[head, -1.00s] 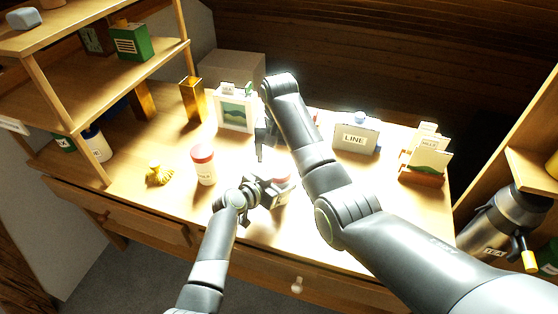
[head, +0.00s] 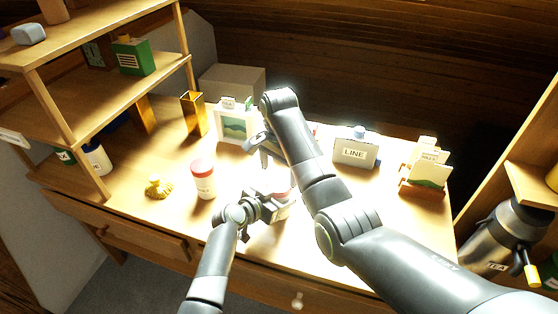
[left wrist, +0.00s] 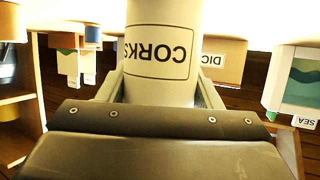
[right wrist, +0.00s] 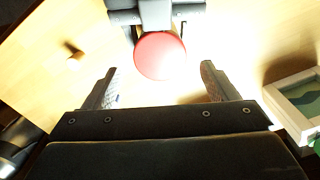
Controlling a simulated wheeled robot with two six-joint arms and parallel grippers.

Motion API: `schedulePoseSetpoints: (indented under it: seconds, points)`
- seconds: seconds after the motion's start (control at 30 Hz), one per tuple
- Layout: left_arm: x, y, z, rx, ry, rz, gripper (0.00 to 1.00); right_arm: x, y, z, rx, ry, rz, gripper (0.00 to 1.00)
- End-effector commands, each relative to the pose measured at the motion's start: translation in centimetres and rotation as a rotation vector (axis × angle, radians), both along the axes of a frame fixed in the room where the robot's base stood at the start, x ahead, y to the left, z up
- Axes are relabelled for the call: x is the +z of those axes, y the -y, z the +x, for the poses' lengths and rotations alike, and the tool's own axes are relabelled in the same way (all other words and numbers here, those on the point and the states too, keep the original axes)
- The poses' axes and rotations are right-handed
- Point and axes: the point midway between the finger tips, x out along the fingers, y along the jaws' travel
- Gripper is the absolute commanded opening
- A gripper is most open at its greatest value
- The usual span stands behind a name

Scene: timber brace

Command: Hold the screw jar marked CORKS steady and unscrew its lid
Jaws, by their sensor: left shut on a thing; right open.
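The CORKS jar (left wrist: 162,50) is pale with a dark-framed label, which appears upside down in the left wrist view. My left gripper (head: 262,206) is shut around its body. In the head view the jar (head: 284,206) is partly hidden by that gripper and glare. Its round red lid (right wrist: 160,56) shows from above in the right wrist view. My right gripper (head: 264,150) is open and empty above and behind the jar in the head view. In the right wrist view its fingers point towards the lid, one on each side, with gaps and no visible contact.
Another red-lidded white jar (head: 203,180) and a yellow object (head: 158,187) stand left of my left gripper. A picture frame (head: 234,124) stands behind, and a LINE box (head: 355,150) to the right. Shelving (head: 70,125) bounds the left. The front-right tabletop is clear.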

Motion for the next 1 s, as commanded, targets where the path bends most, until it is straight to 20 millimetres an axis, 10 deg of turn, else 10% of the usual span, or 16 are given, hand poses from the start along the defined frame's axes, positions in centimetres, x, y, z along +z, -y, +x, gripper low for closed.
schedulePoseSetpoints:
  seconds: [0.3, 0.67, 1.0]
  points:
    - [0.0, 0.0, 0.0, 0.000, -0.001, 0.001, 0.00, -4.2, 0.0, 0.0, 0.001, -0.001, -0.002, 0.80]
    - [0.0, 0.0, 0.0, 0.000, 0.000, 0.000, 0.00, -4.7, 0.0, 0.0, 0.002, 0.001, -0.001, 0.80]
    - [0.0, 0.0, 0.0, 0.000, 0.000, 0.000, 0.00, -4.7, 0.0, 0.0, 0.002, 0.001, -0.001, 0.37]
